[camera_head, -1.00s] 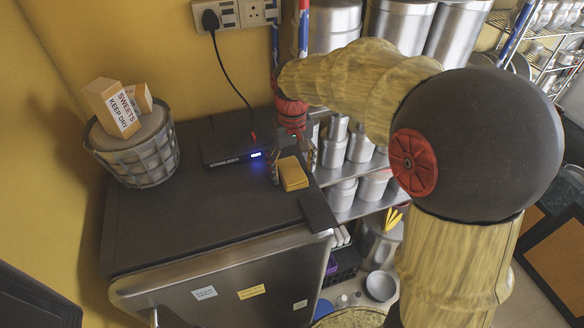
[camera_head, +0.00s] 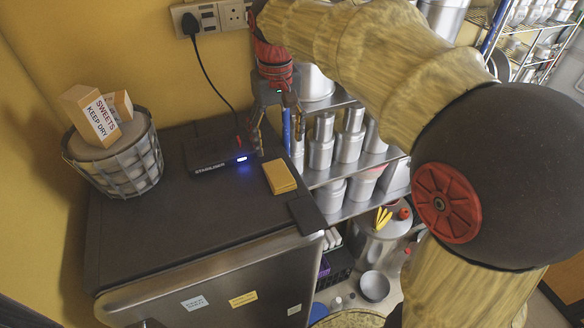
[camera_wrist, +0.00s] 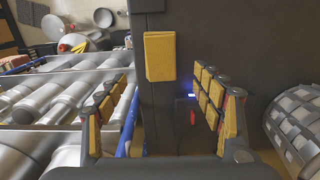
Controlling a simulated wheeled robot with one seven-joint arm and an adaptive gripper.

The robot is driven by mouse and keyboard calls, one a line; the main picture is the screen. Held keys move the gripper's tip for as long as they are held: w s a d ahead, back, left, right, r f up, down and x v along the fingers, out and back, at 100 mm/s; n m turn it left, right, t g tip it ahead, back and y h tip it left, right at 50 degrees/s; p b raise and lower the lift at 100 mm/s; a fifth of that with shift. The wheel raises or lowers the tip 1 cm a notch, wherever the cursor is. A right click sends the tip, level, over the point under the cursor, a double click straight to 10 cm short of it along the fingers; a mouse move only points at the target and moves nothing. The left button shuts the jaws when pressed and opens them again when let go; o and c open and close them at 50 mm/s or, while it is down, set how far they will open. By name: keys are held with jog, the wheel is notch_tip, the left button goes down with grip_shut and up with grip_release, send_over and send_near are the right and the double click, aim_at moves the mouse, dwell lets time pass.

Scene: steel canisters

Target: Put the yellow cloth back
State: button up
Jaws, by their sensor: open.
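The folded yellow cloth (camera_head: 279,176) lies flat on the dark top of the fridge (camera_head: 200,240), near its right edge. In the wrist view the cloth (camera_wrist: 160,56) is ahead of the fingers, at upper centre. My gripper (camera_head: 272,145) hangs above and behind the cloth, apart from it. In the wrist view my gripper (camera_wrist: 165,112) has its fingers spread wide with nothing between them.
A wire basket (camera_head: 118,165) with a sweets box is at left. A dark flat pad (camera_head: 307,214) lies in front. Shelves with steel canisters (camera_head: 321,150) adjoin at right.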

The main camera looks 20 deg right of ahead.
jog(key=s+f+t, duration=0.2)
jog(key=s, duration=0.8)
jog(key=s+f+t, duration=0.3)
jog(key=s, duration=0.8)
jog(key=shift+s, duration=0.25)
jog(key=shift+s, duration=0.1)
